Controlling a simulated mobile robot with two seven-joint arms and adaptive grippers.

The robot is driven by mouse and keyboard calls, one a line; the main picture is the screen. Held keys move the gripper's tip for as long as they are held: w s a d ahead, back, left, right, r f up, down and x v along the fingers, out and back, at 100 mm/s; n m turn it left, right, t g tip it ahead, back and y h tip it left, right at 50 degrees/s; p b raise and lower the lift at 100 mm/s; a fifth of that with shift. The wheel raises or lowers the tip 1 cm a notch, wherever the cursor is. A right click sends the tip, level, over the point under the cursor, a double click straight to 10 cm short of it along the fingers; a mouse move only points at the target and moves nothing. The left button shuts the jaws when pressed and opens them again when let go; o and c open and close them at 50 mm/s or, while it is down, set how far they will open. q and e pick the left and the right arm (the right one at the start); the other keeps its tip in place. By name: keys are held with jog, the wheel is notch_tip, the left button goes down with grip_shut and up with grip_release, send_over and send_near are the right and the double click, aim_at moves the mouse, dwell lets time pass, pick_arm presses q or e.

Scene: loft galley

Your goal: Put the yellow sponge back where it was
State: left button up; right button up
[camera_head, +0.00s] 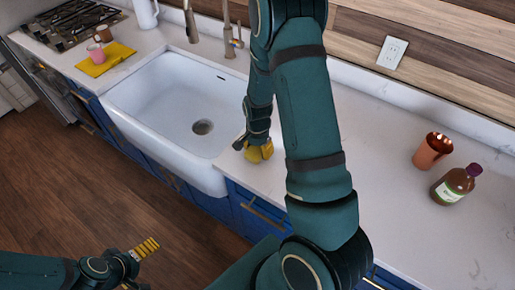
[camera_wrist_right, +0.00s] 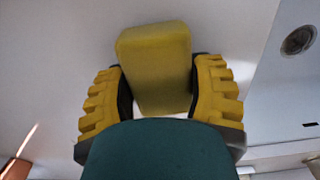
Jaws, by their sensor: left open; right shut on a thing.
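The yellow sponge (camera_wrist_right: 153,62) is a block between the two yellow ridged fingers of my right gripper (camera_wrist_right: 158,95) in the right wrist view. The right gripper is shut on it. In the head view the right gripper (camera_head: 258,153) points down low over the white counter, just right of the sink; sponge and fingers are hard to tell apart there. I cannot tell whether the sponge touches the counter. My left gripper (camera_head: 143,250) is open and empty over the wooden floor, in front of the cabinets at lower left.
The white sink (camera_head: 165,95) is left of the right gripper. A yellow cloth (camera_head: 97,68) with a pink cup (camera_head: 96,54) lies beyond the sink. My right arm hides part of the counter.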

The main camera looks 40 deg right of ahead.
jog(key=shift+s+f, duration=0.1)
jog(key=o, duration=1.1)
jog(key=shift+r, duration=0.35)
notch_tip(320, 180, up, 12)
jog(key=p, duration=0.1)
jog(key=s+a+f+n+y, duration=0.1)
jog(key=a+f+n, duration=0.3)
jog(key=a, duration=0.4)
jog(key=s+a+f+n+t+y, duration=0.1)
jog(key=s+a+f+n, duration=0.2)
jog(key=a+f, duration=0.3)
jog(key=s+a+f+n+t+y, duration=0.1)
jog(key=a+f+n, duration=0.3)
jog(key=a, duration=0.7)
jog(key=shift+s+a+f+n+y, duration=0.25)
jog(key=shift+s+f+n+y, duration=0.2)
jog(key=shift+s+n, duration=0.35)
